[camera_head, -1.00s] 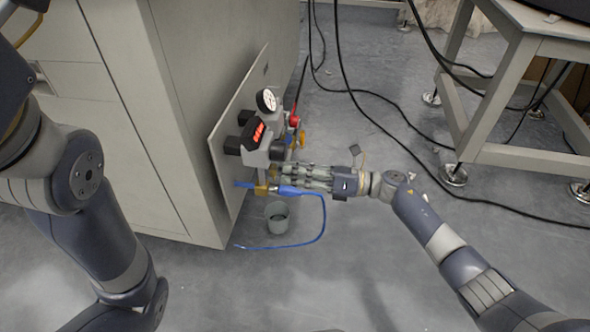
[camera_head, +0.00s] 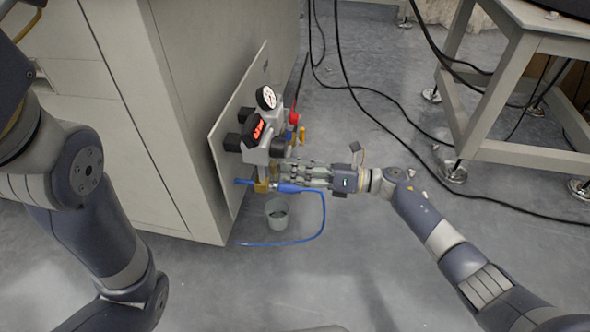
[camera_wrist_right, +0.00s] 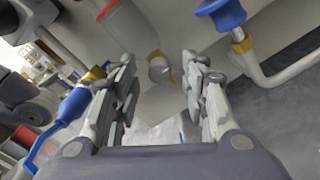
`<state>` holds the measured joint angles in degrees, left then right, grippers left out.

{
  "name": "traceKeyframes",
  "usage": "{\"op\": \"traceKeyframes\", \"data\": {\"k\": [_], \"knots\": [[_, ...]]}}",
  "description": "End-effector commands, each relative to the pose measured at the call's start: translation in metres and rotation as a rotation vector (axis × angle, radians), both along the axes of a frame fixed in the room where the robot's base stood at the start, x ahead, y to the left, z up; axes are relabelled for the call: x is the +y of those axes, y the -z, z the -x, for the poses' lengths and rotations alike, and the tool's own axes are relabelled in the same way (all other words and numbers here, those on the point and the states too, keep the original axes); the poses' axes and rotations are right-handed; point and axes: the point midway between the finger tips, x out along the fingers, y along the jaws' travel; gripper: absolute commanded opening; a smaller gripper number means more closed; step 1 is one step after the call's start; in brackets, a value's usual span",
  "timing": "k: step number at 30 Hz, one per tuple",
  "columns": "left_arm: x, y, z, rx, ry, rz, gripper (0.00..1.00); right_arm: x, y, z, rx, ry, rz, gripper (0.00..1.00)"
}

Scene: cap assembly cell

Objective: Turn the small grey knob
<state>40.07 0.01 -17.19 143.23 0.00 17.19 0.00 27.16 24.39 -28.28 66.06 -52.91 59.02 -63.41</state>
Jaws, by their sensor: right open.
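The small grey knob (camera_wrist_right: 159,70) shows in the wrist view as a short grey cylinder with a brass-coloured piece behind it. It lies between and a little beyond the fingertips of my right gripper (camera_wrist_right: 159,62), which is open with a finger to each side. I cannot tell whether either finger touches it. In the head view my right gripper (camera_head: 278,174) reaches in from the right, below the valve unit (camera_head: 258,150) on the panel. Its fingers hide the knob there. My left arm shows at the left, but its gripper is out of the picture.
A round gauge (camera_head: 266,98) and red and yellow fittings sit above my right gripper. A blue hose (camera_head: 324,222) loops below it, near a grey cup (camera_head: 277,216). The cabinet (camera_head: 190,120) stands left. Black cables (camera_head: 400,140) cross the floor at the right.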

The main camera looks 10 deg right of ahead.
Motion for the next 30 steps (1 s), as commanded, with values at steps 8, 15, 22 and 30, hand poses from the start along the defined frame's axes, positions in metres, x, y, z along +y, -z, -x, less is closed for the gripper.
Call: {"op": "traceKeyframes", "data": {"k": [8, 15, 22, 30], "knots": [[0.000, 0.000, 0.000, 0.002, 0.000, 0.002, 0.40, -0.027, 0.001, 0.008, 0.001, 0.003, 0.003, 0.41], [0.000, 0.000, 0.000, 0.000, 0.000, 0.000, 0.40, -0.076, 0.001, 0.025, 0.002, 0.002, 0.003, 0.41], [0.000, 0.000, 0.000, -0.001, 0.000, 0.000, 0.40, -0.107, 0.001, 0.035, 0.001, 0.002, 0.001, 0.41], [0.000, 0.000, 0.000, -0.001, 0.000, 0.000, 0.40, -0.115, 0.000, 0.037, 0.001, 0.000, 0.000, 0.41]]}}
